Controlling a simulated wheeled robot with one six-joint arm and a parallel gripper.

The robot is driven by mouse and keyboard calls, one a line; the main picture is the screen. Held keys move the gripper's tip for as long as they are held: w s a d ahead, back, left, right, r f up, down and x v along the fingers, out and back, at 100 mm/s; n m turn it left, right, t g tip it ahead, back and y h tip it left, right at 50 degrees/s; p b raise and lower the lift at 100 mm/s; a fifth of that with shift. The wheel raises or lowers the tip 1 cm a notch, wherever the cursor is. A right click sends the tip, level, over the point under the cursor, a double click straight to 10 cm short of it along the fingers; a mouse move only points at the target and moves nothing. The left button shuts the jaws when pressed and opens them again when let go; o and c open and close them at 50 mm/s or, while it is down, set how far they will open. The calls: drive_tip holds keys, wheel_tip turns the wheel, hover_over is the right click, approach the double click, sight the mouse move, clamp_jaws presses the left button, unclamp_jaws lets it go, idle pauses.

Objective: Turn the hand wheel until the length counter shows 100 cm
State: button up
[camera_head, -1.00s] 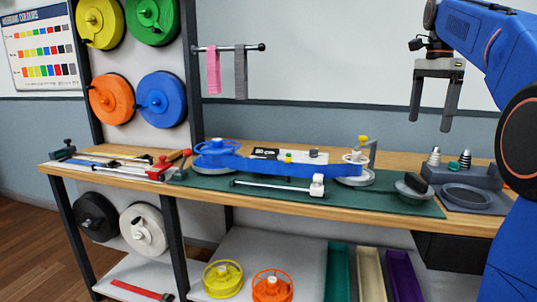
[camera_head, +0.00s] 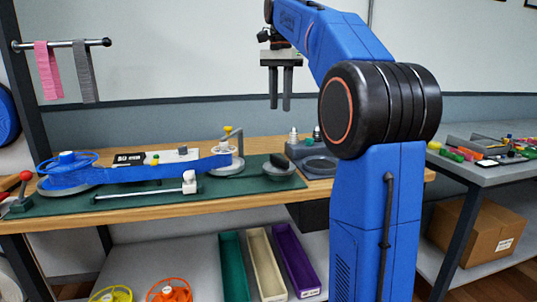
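A blue strap (camera_head: 140,174) runs along the bench from a blue spoked reel (camera_head: 67,168) at the left to a white wheel (camera_head: 228,158) on a grey disc at the right. A yellow knob (camera_head: 228,130) shows on a bent grey post by the white wheel. I cannot tell for certain which of these is the hand wheel. The small black counter display (camera_head: 130,158) stands behind the strap; its digits are too small to read surely. My gripper (camera_head: 280,107) hangs above and behind the bench's right part, fingers down, open and empty, touching nothing.
A white-handled rod (camera_head: 150,190) lies in front of the strap on the green mat (camera_head: 115,205). A dark round piece (camera_head: 279,167) and a grey stand (camera_head: 315,150) are to the right. A second table (camera_head: 490,175) stands at the far right. A rail with straps (camera_head: 60,45) is upper left.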

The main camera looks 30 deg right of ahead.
drive_tip(key=n, duration=1.6)
approach(279, 157)
wheel_tip(279, 157, down, 9)
drive_tip(key=shift+s+r, duration=0.15)
clamp_jaws()
